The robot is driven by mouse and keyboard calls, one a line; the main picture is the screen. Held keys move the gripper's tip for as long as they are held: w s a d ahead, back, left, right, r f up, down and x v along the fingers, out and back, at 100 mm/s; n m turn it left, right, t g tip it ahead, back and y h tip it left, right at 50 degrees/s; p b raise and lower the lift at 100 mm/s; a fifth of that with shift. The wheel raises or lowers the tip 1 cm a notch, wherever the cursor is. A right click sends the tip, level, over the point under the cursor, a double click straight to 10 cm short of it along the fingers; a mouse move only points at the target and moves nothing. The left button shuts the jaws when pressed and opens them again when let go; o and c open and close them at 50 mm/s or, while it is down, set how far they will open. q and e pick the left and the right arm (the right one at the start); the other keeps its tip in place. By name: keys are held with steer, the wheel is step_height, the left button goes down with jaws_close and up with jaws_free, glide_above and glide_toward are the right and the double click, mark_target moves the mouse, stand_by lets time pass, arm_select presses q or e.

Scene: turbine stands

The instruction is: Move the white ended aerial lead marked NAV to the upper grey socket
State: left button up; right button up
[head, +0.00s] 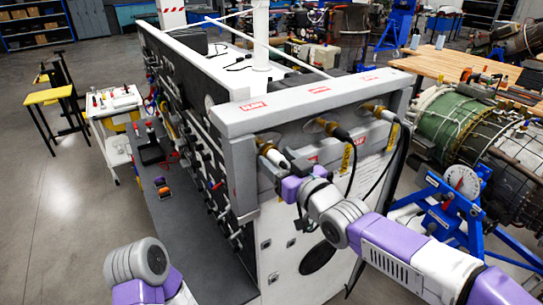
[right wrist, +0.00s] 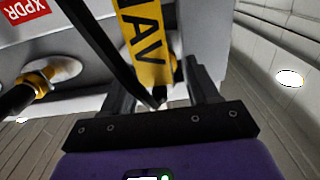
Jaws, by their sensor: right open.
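A white-ended lead (head: 276,156) sits in the left brass fitting on the end panel of the grey cabinet in the head view. In the right wrist view a yellow tag reading NAV (right wrist: 146,42) hangs directly ahead, with a dark cable beside it. My right gripper (head: 284,163) is at this lead, its open fingers (right wrist: 162,98) on either side of the tag and plug. The tag hides most of the plug, and contact cannot be told. I cannot pick out the upper grey socket for certain. My left arm shows at the lower left; its gripper does not show.
A black-ended lead (head: 340,133) is in the middle fitting and another white-ended lead (head: 386,115) in the right one, both with yellow tags. A red XPDR label (right wrist: 22,10) shows in the wrist view. A turbine (head: 462,125) on a blue stand is at right.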

stand_by(0.4)
steer(key=shift+b, duration=0.35)
jaws_close()
